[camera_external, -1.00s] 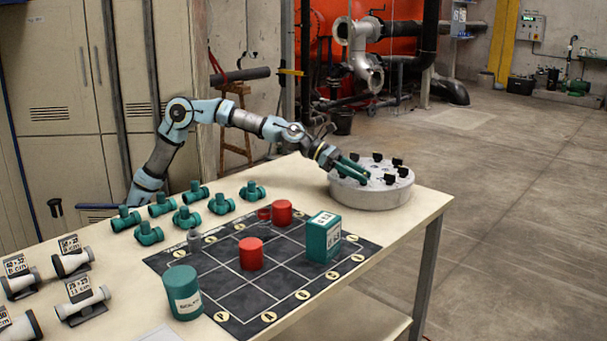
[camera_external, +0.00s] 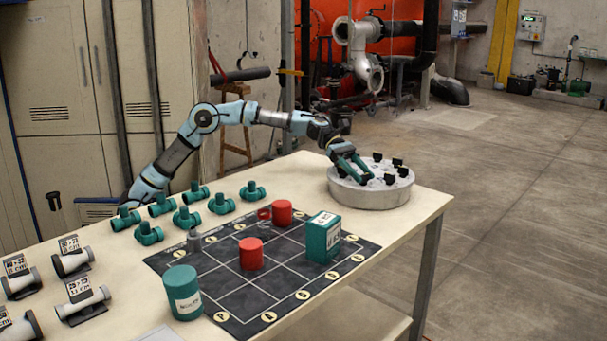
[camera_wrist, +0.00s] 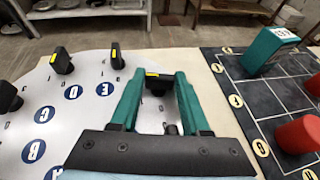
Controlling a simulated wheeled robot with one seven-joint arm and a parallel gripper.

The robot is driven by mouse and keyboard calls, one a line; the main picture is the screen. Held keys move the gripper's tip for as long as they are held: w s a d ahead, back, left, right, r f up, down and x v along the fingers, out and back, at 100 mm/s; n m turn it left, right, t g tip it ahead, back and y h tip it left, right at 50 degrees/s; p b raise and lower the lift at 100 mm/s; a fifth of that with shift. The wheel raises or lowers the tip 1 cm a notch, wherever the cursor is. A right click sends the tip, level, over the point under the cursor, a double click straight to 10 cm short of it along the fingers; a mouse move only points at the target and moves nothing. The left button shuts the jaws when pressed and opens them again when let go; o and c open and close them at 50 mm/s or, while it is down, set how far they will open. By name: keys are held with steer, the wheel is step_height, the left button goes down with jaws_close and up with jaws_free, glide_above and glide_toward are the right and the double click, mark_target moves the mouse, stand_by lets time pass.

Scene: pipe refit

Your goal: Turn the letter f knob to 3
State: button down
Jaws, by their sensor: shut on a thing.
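A round grey-white disc (camera_external: 368,201) stands at the table's far right corner with several black knobs on top. In the wrist view its white face (camera_wrist: 85,125) carries blue letter discs, with E (camera_wrist: 102,89), D (camera_wrist: 71,93), C (camera_wrist: 44,114) and B (camera_wrist: 33,151) readable. My gripper (camera_external: 361,176) is over the disc's left part. In the wrist view the green fingers of my gripper (camera_wrist: 158,80) are shut on a black knob (camera_wrist: 157,86) with a yellow mark, past E in the row. Its letter and numbers are hidden or too small to read.
A dark grid mat (camera_external: 265,310) lies left of the disc with two red cylinders, a green box (camera_external: 323,237) and a green can (camera_external: 183,292). Several green pipe fittings (camera_external: 187,219) stand behind it. Other knobs (camera_wrist: 63,61) stand close to my fingers.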

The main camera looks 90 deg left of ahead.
steer(key=shift+w+a+r+m+g+h+p, duration=0.15)
steer(key=shift+m+g+h+p, duration=0.6)
steer(key=shift+p, duration=2.75)
steer(key=shift+w+a+r+m+g+h+p, duration=0.2)
steer(key=shift+m+g+p, duration=1.1)
steer(key=shift+p, duration=2.15)
steer(key=m+g+p, duration=0.1)
steer(key=p, duration=0.3)
steer(key=shift+d, duration=0.15)
steer(key=shift+g+p, duration=0.35)
steer(key=shift+p, duration=0.3)
steer(key=shift+f+m+g+p, duration=0.35)
steer(key=shift+m+p, duration=0.2)
steer(key=shift+p, duration=0.55)
steer(key=shift+c, duration=1.9)
jaws_free()
steer(key=n+t+b, duration=0.1)
steer(key=b, duration=0.3)
steer(key=shift+f+b, duration=0.3)
steer(key=n+t+b, duration=0.1)
steer(key=b, duration=0.3)
steer(key=n+t+b, duration=0.1)
steer(key=b, duration=0.3)
steer(key=n+t+y+b, duration=0.1)
steer(key=b, duration=0.4)
steer(key=shift+s+d+t, duration=0.1)
steer(key=shift+s+t, duration=0.15)
steer(key=shift+t, duration=0.1)
